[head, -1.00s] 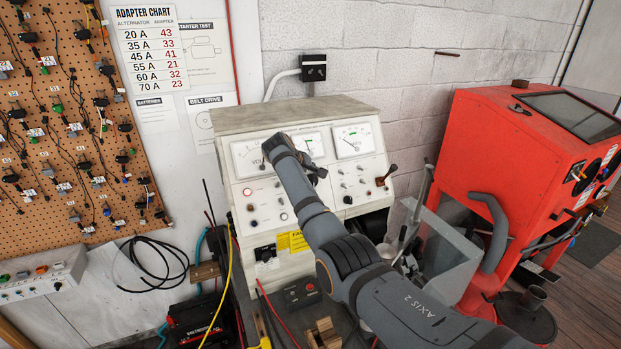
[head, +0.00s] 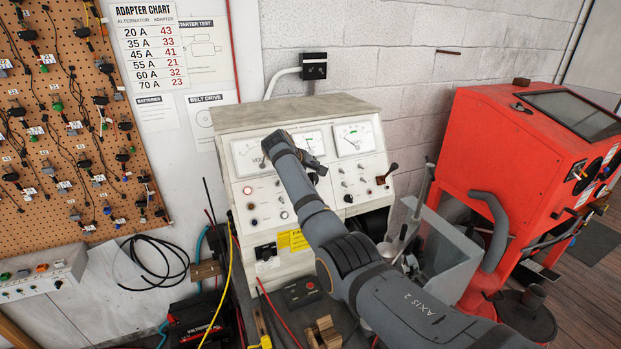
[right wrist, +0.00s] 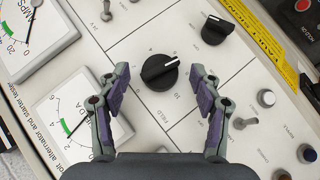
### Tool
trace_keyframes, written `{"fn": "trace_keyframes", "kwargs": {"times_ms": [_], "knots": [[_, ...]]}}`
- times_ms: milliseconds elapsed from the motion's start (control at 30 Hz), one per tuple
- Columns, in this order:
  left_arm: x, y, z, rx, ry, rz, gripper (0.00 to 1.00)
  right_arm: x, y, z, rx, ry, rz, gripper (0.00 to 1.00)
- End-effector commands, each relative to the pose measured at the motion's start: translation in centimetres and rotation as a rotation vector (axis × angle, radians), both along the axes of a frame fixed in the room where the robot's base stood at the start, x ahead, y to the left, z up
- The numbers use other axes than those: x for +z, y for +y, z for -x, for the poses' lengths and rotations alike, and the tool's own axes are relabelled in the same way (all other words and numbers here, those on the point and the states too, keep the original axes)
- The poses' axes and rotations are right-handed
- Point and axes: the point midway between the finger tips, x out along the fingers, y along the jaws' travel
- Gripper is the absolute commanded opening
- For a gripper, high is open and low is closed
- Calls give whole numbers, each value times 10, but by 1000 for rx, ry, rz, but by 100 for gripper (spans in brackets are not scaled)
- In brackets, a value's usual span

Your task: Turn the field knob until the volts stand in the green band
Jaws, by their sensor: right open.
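The tester (head: 330,112) is a pale cabinet with meters in its sloped front. The field knob (right wrist: 159,72), round and black with a white pointer line, shows in the right wrist view above the word FIELD. My right gripper (right wrist: 160,82) is open, its fingers on either side of the knob with gaps to both. In the head view the gripper (head: 315,166) is small at the panel, and my arm hides the knob. The volts meter (head: 246,154) is at the panel's left, its right edge behind my wrist; its reading is too small to tell. My left gripper is not in view.
The amps meter (right wrist: 28,48) and field amps meter (right wrist: 75,120) lie left. A red cabinet (head: 500,150) stands right of the tester.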

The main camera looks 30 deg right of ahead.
Motion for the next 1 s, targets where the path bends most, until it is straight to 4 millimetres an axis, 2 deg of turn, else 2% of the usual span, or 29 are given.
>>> {"fn": "trace_keyframes", "kwargs": {"times_ms": [300,500,667,1000], "knots": [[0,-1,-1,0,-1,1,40,51,41,24,4,-4,-1,65],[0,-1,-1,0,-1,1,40,77,61,37,3,-2,-2,65],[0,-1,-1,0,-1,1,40,84,67,41,1,-1,0,65],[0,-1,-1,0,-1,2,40,84,67,41,1,-1,0,65]]}}
